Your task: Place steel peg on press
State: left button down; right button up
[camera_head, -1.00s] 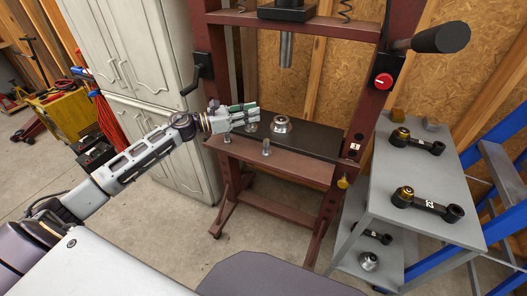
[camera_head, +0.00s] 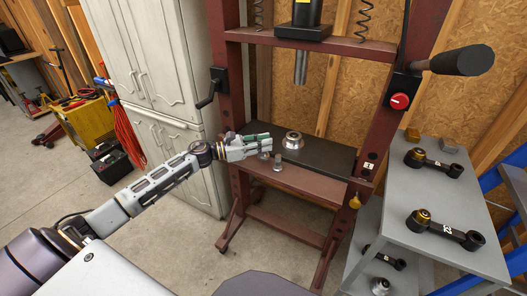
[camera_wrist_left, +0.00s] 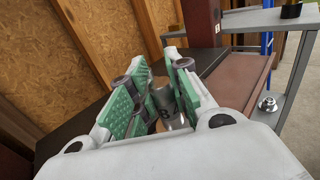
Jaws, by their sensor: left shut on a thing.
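My left gripper (camera_head: 262,144) is over the left part of the press bed in the head view. It is shut on a steel peg (camera_head: 264,155), whose lower end shows below the fingers. In the left wrist view the grey peg (camera_wrist_left: 165,105), with a dark mark on it, is between the green finger pads (camera_wrist_left: 158,85). I cannot tell whether the peg touches the bed. The press (camera_head: 322,166) has a dark bed plate (camera_head: 325,155) with a round metal cup (camera_head: 292,140) right of the gripper. The ram (camera_head: 301,68) hangs above. My right gripper is not in view.
A metal bolt (camera_head: 278,162) stands on the front beam, close to the gripper. A grey shelf cart (camera_head: 400,240) with black link arms (camera_head: 443,232) stands right of the press. A light cabinet (camera_head: 150,80) is behind left. The red press uprights flank the bed.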

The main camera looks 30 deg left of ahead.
pick_arm(q)
notch_tip(320, 180, down, 2)
jog(key=shift+f, duration=0.8)
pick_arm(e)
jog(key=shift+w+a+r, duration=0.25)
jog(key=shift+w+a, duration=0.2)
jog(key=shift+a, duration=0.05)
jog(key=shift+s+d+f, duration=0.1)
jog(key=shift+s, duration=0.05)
